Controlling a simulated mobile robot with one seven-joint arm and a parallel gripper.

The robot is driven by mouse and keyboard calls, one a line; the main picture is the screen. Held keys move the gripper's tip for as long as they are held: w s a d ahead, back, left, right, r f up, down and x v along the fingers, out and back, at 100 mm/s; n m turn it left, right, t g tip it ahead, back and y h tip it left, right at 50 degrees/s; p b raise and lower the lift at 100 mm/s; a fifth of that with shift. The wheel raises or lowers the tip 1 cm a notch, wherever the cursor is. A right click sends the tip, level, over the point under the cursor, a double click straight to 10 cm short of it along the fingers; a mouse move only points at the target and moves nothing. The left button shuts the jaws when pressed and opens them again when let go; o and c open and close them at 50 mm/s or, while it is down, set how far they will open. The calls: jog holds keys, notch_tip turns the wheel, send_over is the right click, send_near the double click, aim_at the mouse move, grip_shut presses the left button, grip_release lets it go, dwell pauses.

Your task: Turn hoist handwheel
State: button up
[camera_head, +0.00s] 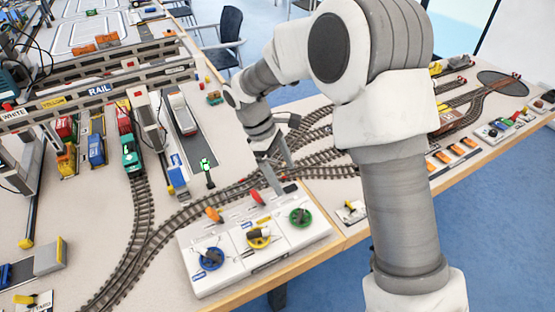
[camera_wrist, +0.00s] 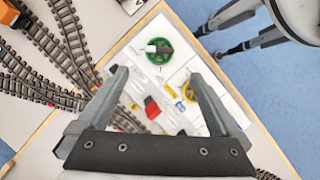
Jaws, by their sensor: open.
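A white control box (camera_head: 270,262) near the table's front edge carries a blue handwheel (camera_head: 211,258), a yellow handwheel (camera_head: 258,237) and a green handwheel (camera_head: 300,216), each with a crank knob. I cannot read which one is labelled hoist. My gripper (camera_head: 285,165) is open and empty above the box's back right part. In the wrist view, the green handwheel (camera_wrist: 158,51) lies just beyond the open fingertips (camera_wrist: 158,75). The yellow handwheel (camera_wrist: 188,92) is partly behind the right finger. The blue handwheel is not seen there.
Curved railway tracks (camera_head: 150,235) run left of and behind the box. Blue floor lies beyond the front edge.

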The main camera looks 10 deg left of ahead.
jog(key=shift+v, duration=1.75)
